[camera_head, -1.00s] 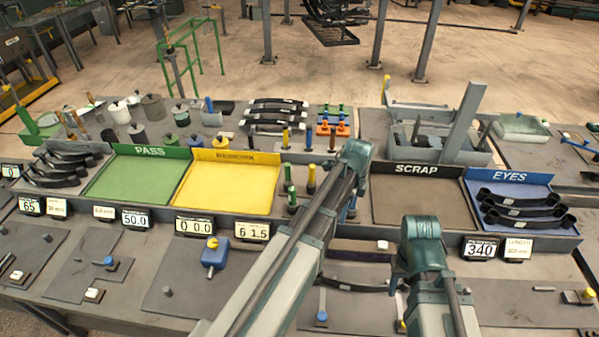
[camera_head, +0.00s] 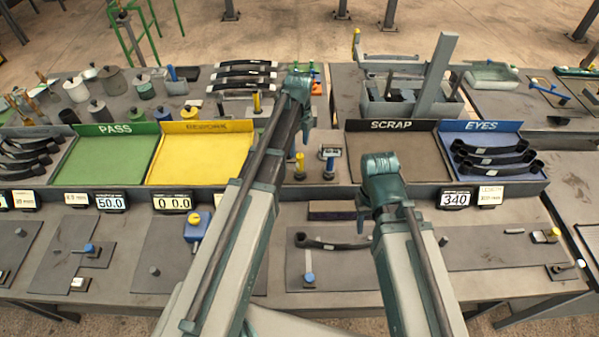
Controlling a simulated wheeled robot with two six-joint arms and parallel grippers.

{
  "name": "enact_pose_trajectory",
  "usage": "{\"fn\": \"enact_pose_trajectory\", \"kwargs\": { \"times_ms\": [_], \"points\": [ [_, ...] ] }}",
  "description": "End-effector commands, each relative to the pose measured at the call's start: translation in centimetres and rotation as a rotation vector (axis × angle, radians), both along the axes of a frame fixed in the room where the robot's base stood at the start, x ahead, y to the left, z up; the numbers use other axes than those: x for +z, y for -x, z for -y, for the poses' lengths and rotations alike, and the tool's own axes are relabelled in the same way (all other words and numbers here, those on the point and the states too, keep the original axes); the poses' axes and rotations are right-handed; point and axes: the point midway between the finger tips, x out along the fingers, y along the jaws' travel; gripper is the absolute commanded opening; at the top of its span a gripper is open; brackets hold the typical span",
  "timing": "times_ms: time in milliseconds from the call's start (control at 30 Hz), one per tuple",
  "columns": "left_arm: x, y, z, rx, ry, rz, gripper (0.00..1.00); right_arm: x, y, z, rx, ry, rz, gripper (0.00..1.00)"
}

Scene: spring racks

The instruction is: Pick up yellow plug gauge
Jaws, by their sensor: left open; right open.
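An upright plug gauge with a yellow handle (camera_head: 300,162) stands in the row between the yellow tray and the scrap tray, close to the right side of my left arm. Another yellow-handled piece (camera_head: 257,102) stands further back, left of that arm. I cannot tell from the picture which one is meant. My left arm rises from the lower left and bends down near the back shelf. My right arm bends in front of the scrap tray. Neither yellow piece is visibly held.
A green PASS tray (camera_head: 88,180), a yellow REWORK tray (camera_head: 185,170), a brown SCRAP tray (camera_head: 420,165) and a blue EYES tray (camera_head: 530,127) line the bench. A blue-handled gauge (camera_head: 329,168) stands beside the yellow one. A dark leaf spring (camera_head: 335,244) lies in front.

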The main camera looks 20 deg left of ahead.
Motion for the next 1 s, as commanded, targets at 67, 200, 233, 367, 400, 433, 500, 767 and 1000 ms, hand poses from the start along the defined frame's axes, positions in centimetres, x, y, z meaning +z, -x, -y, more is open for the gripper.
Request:
{"fn": "enact_pose_trajectory", "kwargs": {
  "times_ms": [67,200,233,367,400,433,500,767,1000],
  "points": [
    [-2.0,0.0,0.0,0.0,0.0,0.0,0.69,-2.0,0.0,0.0,-0.001,0.0,0.001,0.5],
    [-3.9,0.0,0.0,0.0,0.0,0.0,0.69,-3.9,0.0,0.0,-0.001,0.0,0.001,0.5],
    [-4.2,0.0,0.0,0.0,0.0,0.0,0.69,-4.2,0.0,0.0,0.0,0.0,0.001,0.5],
    [-4.9,0.0,0.0,0.0,0.0,0.0,0.69,-4.9,0.0,0.0,0.001,0.001,0.001,0.5],
    [-4.9,0.0,0.0,0.0,0.0,0.0,0.69,-4.9,0.0,0.0,0.001,0.001,0.001,0.5],
    [-4.8,0.0,0.0,0.0,0.0,0.0,0.69,-4.8,0.0,0.0,0.001,0.001,0.001,0.5],
    [-4.7,0.0,0.0,0.0,0.0,0.0,0.69,-4.7,0.0,0.0,0.002,0.001,0.001,0.5],
    [-6.3,-0.4,0.0,0.0,0.0,0.0,0.69,-6.3,0.0,0.0,0.004,0.001,0.001,0.5],
    [-9.4,-0.7,0.0,0.0,0.0,0.0,0.69,-9.4,0.0,0.0,0.011,0.002,0.001,0.5]
  ]
}}
